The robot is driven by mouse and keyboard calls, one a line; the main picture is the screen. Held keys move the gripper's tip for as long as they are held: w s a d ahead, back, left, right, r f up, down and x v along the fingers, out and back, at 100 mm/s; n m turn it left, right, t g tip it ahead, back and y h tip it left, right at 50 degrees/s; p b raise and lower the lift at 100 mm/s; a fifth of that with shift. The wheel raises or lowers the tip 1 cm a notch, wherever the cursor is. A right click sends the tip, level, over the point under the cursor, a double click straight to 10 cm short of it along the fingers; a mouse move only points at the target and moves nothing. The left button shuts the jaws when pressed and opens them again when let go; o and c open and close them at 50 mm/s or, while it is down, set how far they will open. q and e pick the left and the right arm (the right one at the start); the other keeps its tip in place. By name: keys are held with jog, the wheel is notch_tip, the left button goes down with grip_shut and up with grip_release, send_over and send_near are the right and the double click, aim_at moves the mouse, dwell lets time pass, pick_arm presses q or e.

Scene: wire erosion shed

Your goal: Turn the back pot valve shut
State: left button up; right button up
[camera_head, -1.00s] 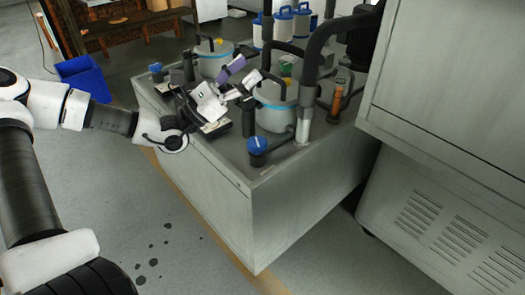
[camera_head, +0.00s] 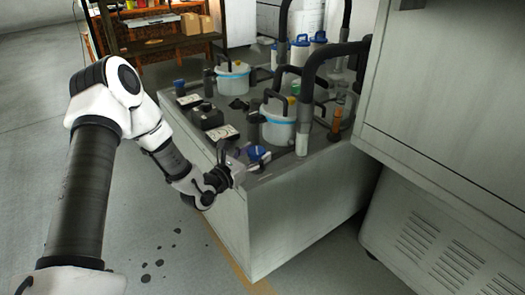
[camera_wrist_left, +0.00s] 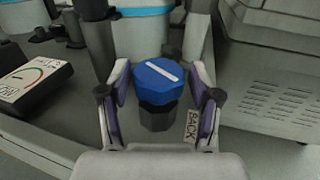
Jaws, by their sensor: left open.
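The back pot valve has a blue knob (camera_wrist_left: 158,80) with a white bar across its top, on a dark body. A tag reading BACK (camera_wrist_left: 191,125) stands beside it in the left wrist view. The knob (camera_head: 256,152) also shows at the near corner of the cabinet top in the head view, partly hidden by my gripper. My left gripper (camera_wrist_left: 162,84) is open, with one finger on each side of the knob. Small gaps seem to show between fingers and knob; contact is unclear. My right gripper is not in view.
The white pot with a blue band (camera_head: 280,122) and a thick black hose (camera_head: 308,80) stand close behind the valve. Another blue knob (camera_head: 180,86) is at the far left corner. A black gauge box (camera_wrist_left: 35,82) lies to the left. A large grey cabinet (camera_head: 450,90) rises at right.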

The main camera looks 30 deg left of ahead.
aim_at(263, 149)
pick_arm(q)
jog(key=w, duration=0.3)
jog(key=shift+d+f, duration=0.15)
jog(key=shift+w, duration=0.25)
jog(key=c, duration=0.8)
jog(key=shift+c, duration=0.9)
